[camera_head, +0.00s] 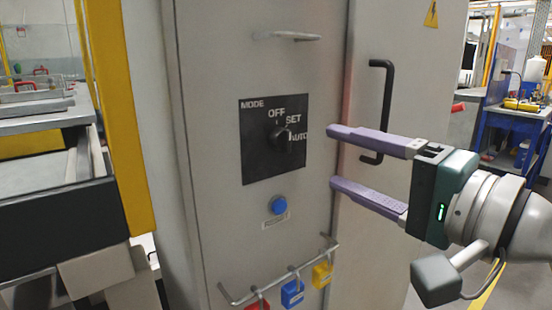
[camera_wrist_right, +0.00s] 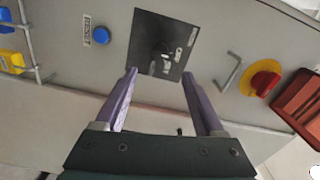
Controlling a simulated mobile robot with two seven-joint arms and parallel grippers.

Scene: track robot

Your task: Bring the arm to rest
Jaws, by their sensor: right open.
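My right gripper (camera_head: 332,158) is open and empty, with two purple fingers pointing left towards the cabinet front. In the right wrist view its fingers (camera_wrist_right: 160,78) spread on either side of the lower part of a black mode panel (camera_wrist_right: 160,45). The panel (camera_head: 258,165) carries a dark rotary knob (camera_head: 279,139) with the labels OFF, SET and AUTO around it. The fingertips are to the right of the knob in the head view and apart from it. My left gripper is not in view.
A blue button (camera_head: 279,205) sits below the panel. A rail (camera_head: 285,277) holds red, blue (camera_head: 292,293) and yellow (camera_head: 322,273) padlocks. A black door handle (camera_head: 380,110) stands behind my right gripper. A red and yellow switch (camera_wrist_right: 262,80) shows in the wrist view.

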